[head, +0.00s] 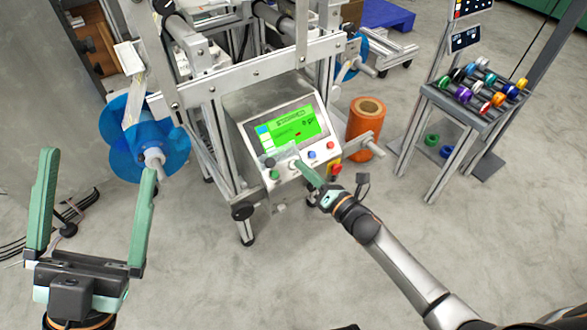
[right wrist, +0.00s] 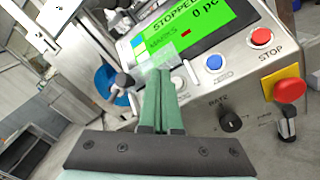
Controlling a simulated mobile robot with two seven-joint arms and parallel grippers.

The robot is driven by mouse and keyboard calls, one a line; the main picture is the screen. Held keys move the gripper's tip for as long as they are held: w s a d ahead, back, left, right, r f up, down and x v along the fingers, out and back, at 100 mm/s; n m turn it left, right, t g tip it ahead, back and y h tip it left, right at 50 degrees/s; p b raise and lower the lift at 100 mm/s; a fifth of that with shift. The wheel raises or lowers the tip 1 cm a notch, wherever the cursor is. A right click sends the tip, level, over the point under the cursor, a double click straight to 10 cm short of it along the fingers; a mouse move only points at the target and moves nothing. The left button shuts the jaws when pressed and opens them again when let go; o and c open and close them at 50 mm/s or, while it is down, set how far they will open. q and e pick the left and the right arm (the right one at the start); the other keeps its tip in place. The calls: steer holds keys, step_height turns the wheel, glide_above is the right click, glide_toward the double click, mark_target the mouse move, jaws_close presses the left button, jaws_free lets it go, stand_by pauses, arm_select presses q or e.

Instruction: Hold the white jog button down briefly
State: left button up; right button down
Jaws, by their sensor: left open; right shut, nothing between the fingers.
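The white jog button (right wrist: 178,83) is on the sloped control panel (head: 283,135), between the green and blue buttons. In the right wrist view it is partly hidden by my right gripper's fingers. My right gripper (right wrist: 163,78) is shut and empty, with its green fingertips close beside the button; whether they touch it I cannot tell. The right gripper also shows in the head view (head: 302,164), reaching in from the lower right. The panel's green screen (right wrist: 190,28) reads "STOPPED" and "0 pc". My left gripper (head: 99,162) is open and empty, well left of the panel.
A blue button (right wrist: 214,62), a red stop button (right wrist: 261,37), a red emergency knob (right wrist: 289,90) and a black rotary knob (right wrist: 231,120) are close by. A blue reel (head: 165,150) is left of the panel. An orange roll (head: 362,132) and a rack of spools (head: 465,110) stand right.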

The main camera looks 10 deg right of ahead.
arm_select(q)
steer(key=shift+w+d+f+b, duration=0.1)
steer(key=shift+f+b, duration=0.35)
steer(key=shift+f, duration=0.5)
arm_select(e)
steer(key=shift+w+a+f, duration=0.2)
steer(key=shift+w+f, duration=0.35)
steer(key=shift+f, duration=0.1)
arm_select(q)
steer(key=shift+f, duration=0.15)
arm_select(e)
steer(key=shift+w+f, duration=0.1)
stand_by(0.5)
arm_select(q)
steer(key=shift+f+b, duration=0.3)
steer(key=shift+b, duration=0.15)
arm_select(e)
steer(key=shift+w+a+f, duration=0.1)
steer(key=shift+w+f, duration=0.1)
